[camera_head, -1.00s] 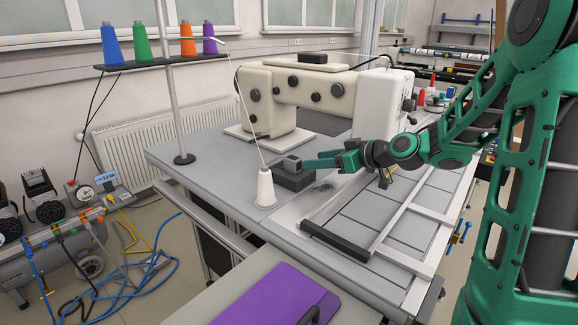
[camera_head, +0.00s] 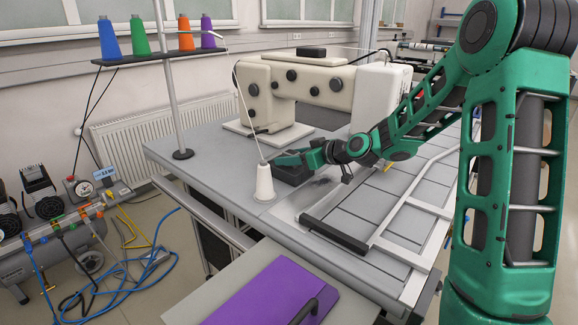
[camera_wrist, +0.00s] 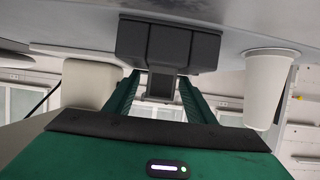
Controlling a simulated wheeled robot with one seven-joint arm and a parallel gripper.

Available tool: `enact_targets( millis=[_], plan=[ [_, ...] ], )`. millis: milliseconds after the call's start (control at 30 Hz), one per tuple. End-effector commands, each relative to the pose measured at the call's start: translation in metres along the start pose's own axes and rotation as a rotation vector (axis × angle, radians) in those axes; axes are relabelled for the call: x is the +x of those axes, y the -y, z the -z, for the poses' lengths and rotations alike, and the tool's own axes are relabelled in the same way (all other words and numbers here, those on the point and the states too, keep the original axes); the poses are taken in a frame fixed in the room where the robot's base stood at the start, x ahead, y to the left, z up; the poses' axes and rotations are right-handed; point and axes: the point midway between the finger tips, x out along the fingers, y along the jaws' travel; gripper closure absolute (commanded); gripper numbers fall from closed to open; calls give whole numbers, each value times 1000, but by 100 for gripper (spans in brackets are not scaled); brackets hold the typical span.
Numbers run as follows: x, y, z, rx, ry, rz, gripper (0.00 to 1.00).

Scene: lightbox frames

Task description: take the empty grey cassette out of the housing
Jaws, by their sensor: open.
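The dark grey housing (camera_head: 292,174) stands on the machine table beside the white thread cone (camera_head: 265,183). In the wrist view, which is upside down, the housing (camera_wrist: 168,45) is a dark block, and the grey cassette (camera_wrist: 160,84) sticks out of it. My gripper (camera_head: 287,160) reaches in over the housing from the right. In the wrist view my gripper's (camera_wrist: 159,80) two green fingers are open, one on each side of the cassette, with gaps between. In the head view my fingers hide most of the cassette. I cannot see whether it is empty.
The white cone (camera_wrist: 268,85) stands close to the housing, with a thread running up from it. The cream sewing machine (camera_head: 295,90) stands behind. A metal frame with a black bar (camera_head: 334,234) lies right of the cone. A purple case (camera_head: 270,290) is in front.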

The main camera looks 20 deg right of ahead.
Motion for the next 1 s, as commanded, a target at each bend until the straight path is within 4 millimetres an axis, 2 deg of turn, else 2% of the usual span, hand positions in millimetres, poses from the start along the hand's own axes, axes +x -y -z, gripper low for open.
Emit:
enact_targets(
  millis=[167,300,367,600,733,1000],
  plan=[
    [0,0,0,0,0,-1,50],
    [0,0,0,1,0,-1,83],
    [0,0,0,1,0,-1,96],
    [0,0,0,0,-1,-1,96],
    [-3,0,8,-1,-2,-1,96],
    [-22,-1,52,-4,-4,-3,96]
  ],
)
